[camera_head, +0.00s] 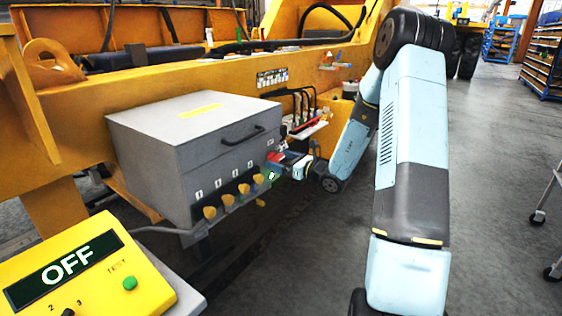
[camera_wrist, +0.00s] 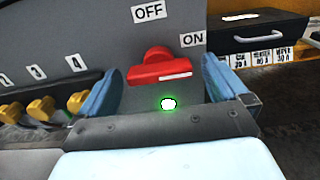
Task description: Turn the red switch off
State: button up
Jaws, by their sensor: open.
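The red switch (camera_wrist: 155,67) sits on the front of the grey box (camera_head: 190,150). In the wrist view its bar lies roughly level, with a white line at its right end, on the side of the ON label (camera_wrist: 193,39). The OFF label (camera_wrist: 149,12) is above it. A green lamp (camera_wrist: 168,104) glows below the switch. My gripper (camera_wrist: 160,90) is open, with one light blue finger on each side of the switch and gaps between. In the head view my gripper (camera_head: 281,166) is at the box's right front and partly hides the switch (camera_head: 273,157).
Several yellow knobs (camera_head: 229,203) line the box front left of the switch. A black handle (camera_head: 246,137) is above. A yellow control box (camera_head: 85,265) with an OFF display and a green button stands at front left. Cables and a yellow beam are behind; the floor at right is open.

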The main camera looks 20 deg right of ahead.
jog(key=shift+w+a, duration=0.15)
jog(key=c, duration=1)
